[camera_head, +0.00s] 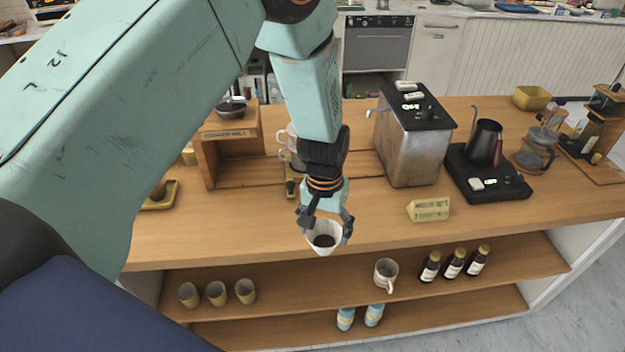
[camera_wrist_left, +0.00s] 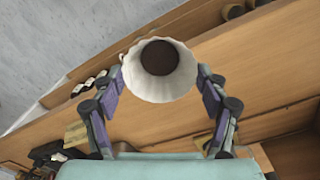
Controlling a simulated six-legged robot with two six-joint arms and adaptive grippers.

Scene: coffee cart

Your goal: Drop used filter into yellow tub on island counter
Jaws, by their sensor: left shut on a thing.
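The used filter (camera_head: 324,241) is a white, pleated paper cup with dark grounds inside. My left gripper (camera_head: 325,231) is shut on it, a finger on either side, and holds it near the counter's front edge. In the left wrist view the filter (camera_wrist_left: 160,92) sits between the two fingers with its mouth towards the camera. A yellow tub (camera_head: 532,98) stands at the back right of the wooden counter (camera_head: 375,228), well apart from the gripper. My right gripper is not in view.
A metal machine (camera_head: 412,140), a black kettle (camera_head: 485,143) on its base and a glass carafe (camera_head: 535,150) stand between filter and tub. A yellow sign (camera_head: 429,209) lies near the front. A wooden box stand (camera_head: 230,150) is left. Cups and bottles fill the shelf below.

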